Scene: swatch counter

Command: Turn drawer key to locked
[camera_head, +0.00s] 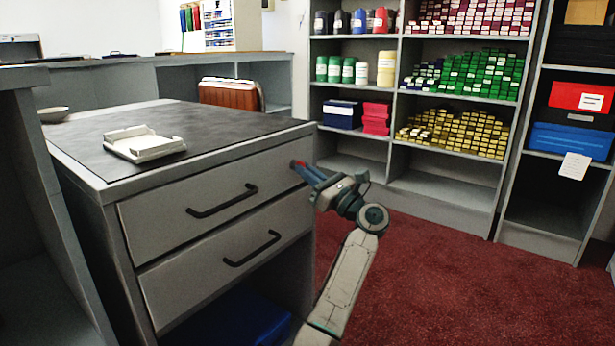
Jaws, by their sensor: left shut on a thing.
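The counter unit (150,187) has two closed drawers with dark bar handles. My left gripper (298,165) reaches the upper right corner of the top drawer (220,190), to the right of its handle (222,201). It is shut on the drawer key, at the drawer front. A small red patch shows at the blue fingertips. The key and its lock are mostly hidden by the fingers, and I cannot tell the key's angle. My right gripper is not in view.
A white tray (145,147) lies on the dark mat (205,128) atop the unit. A blue bin (235,318) sits below the drawers. Shelves of coloured swatches and boxes stand behind. Red carpet (430,275) is clear to the right.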

